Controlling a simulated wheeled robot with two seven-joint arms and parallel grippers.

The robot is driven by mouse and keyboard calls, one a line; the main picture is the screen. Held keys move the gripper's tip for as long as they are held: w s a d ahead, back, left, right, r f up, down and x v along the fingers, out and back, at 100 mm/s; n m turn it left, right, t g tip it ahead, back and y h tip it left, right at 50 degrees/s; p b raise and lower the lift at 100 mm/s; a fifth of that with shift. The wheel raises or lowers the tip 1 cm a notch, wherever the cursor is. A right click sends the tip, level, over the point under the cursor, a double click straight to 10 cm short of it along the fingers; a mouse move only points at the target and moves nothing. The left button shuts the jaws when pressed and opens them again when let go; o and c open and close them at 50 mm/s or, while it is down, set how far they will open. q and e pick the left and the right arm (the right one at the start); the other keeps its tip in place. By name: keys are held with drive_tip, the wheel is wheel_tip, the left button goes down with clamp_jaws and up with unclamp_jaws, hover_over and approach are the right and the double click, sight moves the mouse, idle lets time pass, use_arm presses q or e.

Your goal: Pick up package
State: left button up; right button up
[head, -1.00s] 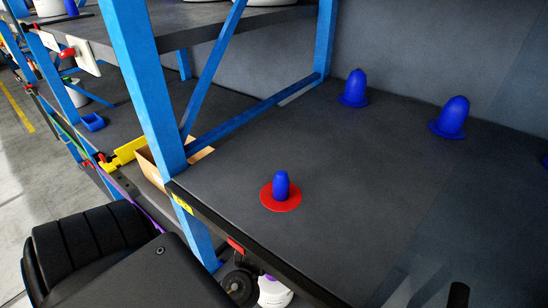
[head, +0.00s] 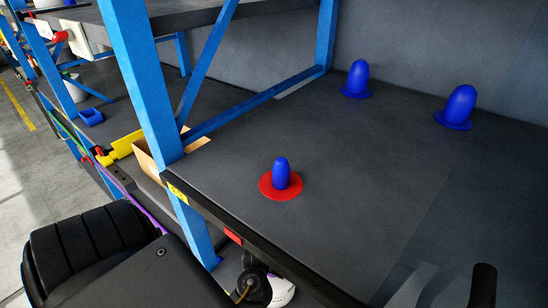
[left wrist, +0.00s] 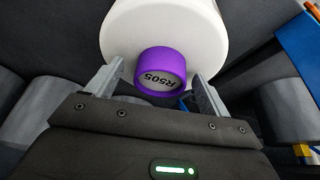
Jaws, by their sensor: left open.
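A white bobbin (left wrist: 165,25) with a purple round end marked R505 (left wrist: 160,70) fills the top middle of the left wrist view. My left gripper (left wrist: 160,72) is open, with one finger on each side of the purple end. Whether the fingers touch it is hard to tell. In the head view a small part of a white rounded thing (head: 282,292) shows at the bottom, below the shelf edge and mostly hidden. My right gripper is not seen.
A dark shelf (head: 330,170) holds a blue peg (head: 281,173) on a red disc (head: 268,191) and two larger blue pegs (head: 357,80) (head: 458,106) behind. A blue rack post (head: 140,80) stands left. An open cardboard box (head: 148,163) lies behind it.

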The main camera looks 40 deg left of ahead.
use_arm(q)
drive_tip(key=shift+a, duration=0.1)
drive_tip(key=shift+c, duration=0.3)
clamp_jaws()
drive_tip(key=shift+w, duration=0.1)
